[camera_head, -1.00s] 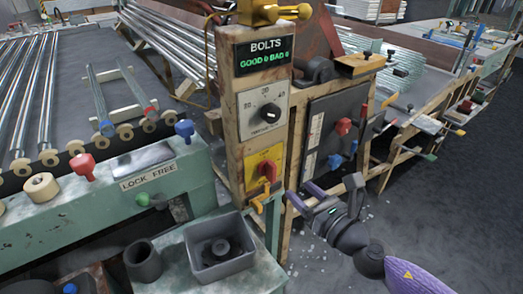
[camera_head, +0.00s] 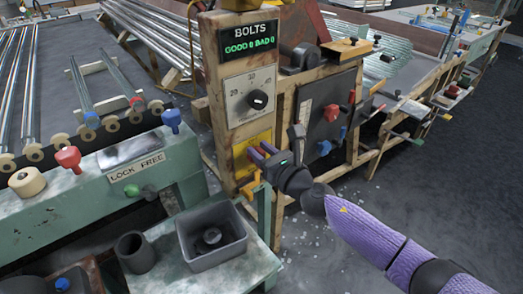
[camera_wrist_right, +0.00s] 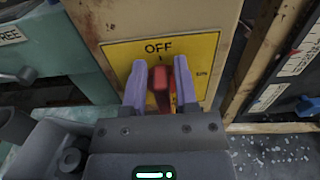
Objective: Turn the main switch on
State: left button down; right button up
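The main switch has a red handle (camera_wrist_right: 160,88) on a yellow plate (camera_wrist_right: 205,45). The plate is marked OFF above the handle in the right wrist view. In the head view the yellow plate (camera_head: 240,160) is low on the wooden post, and my gripper covers much of the handle. My right gripper (camera_head: 262,155) is at the switch. In the right wrist view its two purple fingers (camera_wrist_right: 160,75) stand on either side of the handle, apart, with a narrow gap showing at the handle. My left gripper is not in view.
Above the switch are a dial (camera_head: 258,99) and a BOLTS display (camera_head: 249,45). An orange lever (camera_head: 250,187) sits just below. A grey bin (camera_head: 212,240) stands on the green bench to the left. A dark panel with red and blue knobs (camera_head: 324,147) is close on the right.

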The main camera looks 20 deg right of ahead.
grip_shut()
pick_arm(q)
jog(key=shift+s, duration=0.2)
